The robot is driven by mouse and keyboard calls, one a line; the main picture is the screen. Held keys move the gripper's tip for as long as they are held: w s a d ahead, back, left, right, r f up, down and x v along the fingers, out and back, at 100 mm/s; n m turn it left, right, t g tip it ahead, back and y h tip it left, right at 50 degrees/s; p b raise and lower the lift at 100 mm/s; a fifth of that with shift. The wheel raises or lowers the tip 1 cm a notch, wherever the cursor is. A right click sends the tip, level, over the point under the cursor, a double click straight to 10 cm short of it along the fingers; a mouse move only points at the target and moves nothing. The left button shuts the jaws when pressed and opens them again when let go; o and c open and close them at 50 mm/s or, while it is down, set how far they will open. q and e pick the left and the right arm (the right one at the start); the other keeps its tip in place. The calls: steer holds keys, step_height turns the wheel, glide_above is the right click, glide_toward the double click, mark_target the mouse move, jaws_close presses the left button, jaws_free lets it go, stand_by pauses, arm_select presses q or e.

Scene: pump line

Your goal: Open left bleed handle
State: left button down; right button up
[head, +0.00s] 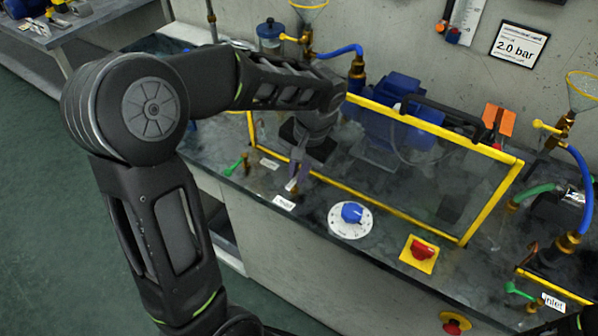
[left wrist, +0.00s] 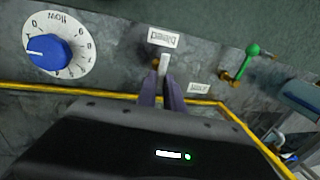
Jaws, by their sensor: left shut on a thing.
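The left bleed handle (left wrist: 164,66) is a small pale lever beside a label reading "bleed" (left wrist: 163,40) in the left wrist view. In the head view its pale tip (head: 291,185) shows just above that label (head: 284,203), on the dark bench top. My left gripper (head: 296,178) points down in front of the yellow-framed guard. Its purple-grey fingers (left wrist: 166,85) are shut on the handle, and they hide its lower part. My right gripper is not in view.
The clear guard with a yellow frame (head: 388,212) stands right behind my left gripper. A blue flow dial (head: 352,212) and a red switch on a yellow plate (head: 420,253) lie to the right. A green-handled valve (head: 236,166) is to the left.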

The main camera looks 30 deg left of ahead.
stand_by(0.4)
arm_select(q)
steer(key=c, duration=1.5)
jaws_free()
steer(key=r, duration=0.2)
steer(key=d+r, duration=0.1)
steer(key=r, duration=0.4)
steer(key=shift+d+r, duration=0.25)
steer(key=shift+r, duration=0.1)
